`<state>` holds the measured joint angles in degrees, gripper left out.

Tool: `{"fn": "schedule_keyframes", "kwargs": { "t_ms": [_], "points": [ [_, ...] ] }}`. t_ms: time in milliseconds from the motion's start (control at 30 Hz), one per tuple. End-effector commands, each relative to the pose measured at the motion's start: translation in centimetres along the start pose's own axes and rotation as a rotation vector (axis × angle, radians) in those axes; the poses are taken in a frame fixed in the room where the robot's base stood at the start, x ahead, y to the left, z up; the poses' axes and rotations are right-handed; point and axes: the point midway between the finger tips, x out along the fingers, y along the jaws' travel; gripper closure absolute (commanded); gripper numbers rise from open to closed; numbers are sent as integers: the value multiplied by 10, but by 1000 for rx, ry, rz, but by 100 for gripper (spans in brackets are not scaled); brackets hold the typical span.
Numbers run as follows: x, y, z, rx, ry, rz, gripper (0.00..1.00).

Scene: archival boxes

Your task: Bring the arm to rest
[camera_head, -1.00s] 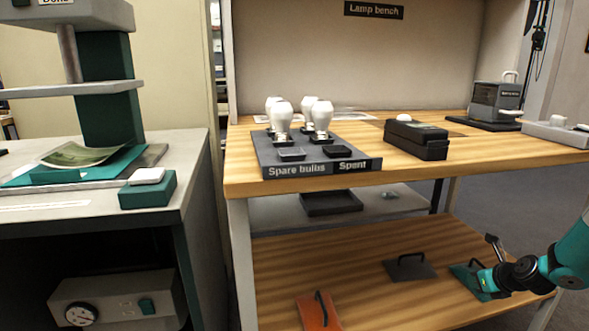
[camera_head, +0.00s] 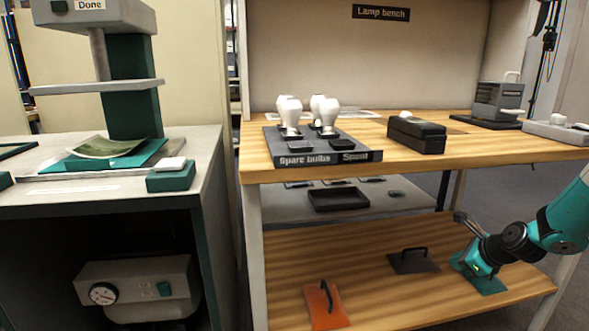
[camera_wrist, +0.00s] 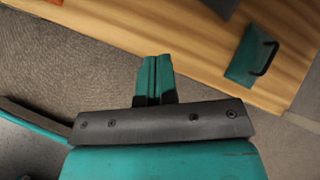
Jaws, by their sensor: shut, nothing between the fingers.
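My arm (camera_head: 560,222) reaches in from the right edge in the head view, bent over the right end of the lower wooden shelf. In the wrist view my gripper (camera_wrist: 154,75) has its two teal fingers together with nothing between them. The fingers point over the carpet and towards the shelf edge. In the head view I cannot make out the fingertips.
A teal plate (camera_head: 488,284) with a dark handle lies on the lower shelf (camera_head: 380,290) close to my arm; it also shows in the wrist view (camera_wrist: 241,58). A grey plate (camera_head: 408,263) and an orange plate (camera_head: 318,308) lie further left. The lamp bench (camera_head: 470,147) stands above.

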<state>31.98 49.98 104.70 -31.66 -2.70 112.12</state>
Motion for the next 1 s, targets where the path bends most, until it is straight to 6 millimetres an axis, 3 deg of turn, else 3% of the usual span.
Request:
{"fn": "schedule_keyframes", "kwargs": {
  "t_ms": [167, 233, 333, 467, 600, 700, 900, 967, 1000],
  "points": [
    [-29, 46, 68, -369, -16, 107, 100],
    [-47, 76, 100, -577, -34, 165, 100],
    [-83, 133, 142, -942, -82, 265, 100],
    [-141, 214, 176, -1446, -183, 394, 100],
    [-200, 288, 181, -1930, -328, 504, 100],
    [-234, 326, 173, -2197, -431, 559, 100],
    [-287, 378, 144, -2621, -640, 634, 100],
    [-301, 390, 134, -2733, -708, 652, 100],
    [-312, 388, 140, -2756, -722, 658, 100]
  ]
}}
